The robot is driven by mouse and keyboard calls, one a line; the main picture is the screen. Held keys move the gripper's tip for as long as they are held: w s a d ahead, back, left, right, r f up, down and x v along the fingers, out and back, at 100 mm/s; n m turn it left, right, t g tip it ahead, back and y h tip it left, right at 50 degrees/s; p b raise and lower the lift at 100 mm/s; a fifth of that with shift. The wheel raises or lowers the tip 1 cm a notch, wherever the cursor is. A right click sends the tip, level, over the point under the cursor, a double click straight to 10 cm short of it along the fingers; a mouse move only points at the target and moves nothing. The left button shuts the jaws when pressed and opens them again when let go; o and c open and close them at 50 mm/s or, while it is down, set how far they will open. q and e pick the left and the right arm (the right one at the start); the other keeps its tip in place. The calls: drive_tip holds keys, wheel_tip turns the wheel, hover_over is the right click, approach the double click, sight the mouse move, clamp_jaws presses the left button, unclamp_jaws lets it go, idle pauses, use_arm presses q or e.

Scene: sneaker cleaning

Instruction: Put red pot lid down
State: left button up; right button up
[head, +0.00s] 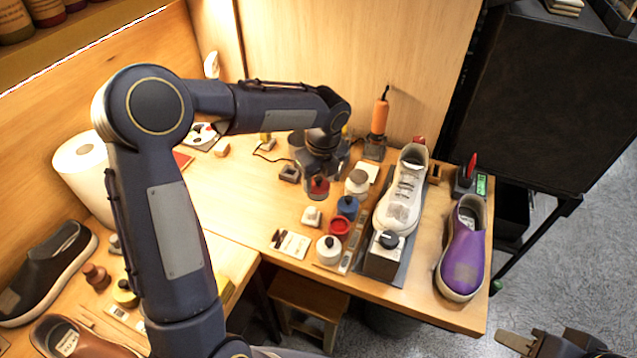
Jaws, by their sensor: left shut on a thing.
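My left gripper (320,176) is shut on the red pot lid (319,189) and holds it over the table, left of the row of pots. The lid is small in the view and partly covered by the fingers. The red pot (340,226) stands open on the table, to the right of and nearer than the lid.
A blue pot (347,206) and a white pot (329,249) flank the red pot. A white sneaker (403,190) stands on a dark stand, with a purple shoe (463,250) to its right. A small white block (311,216) sits below the lid. Bare wood lies to the left.

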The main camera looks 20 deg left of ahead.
use_arm(q)
drive_tip(key=w+f, duration=0.2)
drive_tip(key=w+a+f, duration=0.1)
drive_tip(key=w+f, duration=0.1)
drive_tip(key=w+a+f, duration=0.1)
drive_tip(key=w+f, duration=0.1)
drive_tip(key=f, duration=0.1)
drive_tip(key=shift+w+a+p, duration=0.2)
drive_tip(key=shift+a+p, duration=0.05)
drive_tip(key=shift+p, duration=0.15)
drive_tip(key=shift+f, duration=1.45)
drive_tip(key=shift+f, duration=0.2)
drive_tip(key=o, duration=0.9)
drive_tip(key=shift+r, duration=0.1)
drive_tip(key=shift+o, duration=0.2)
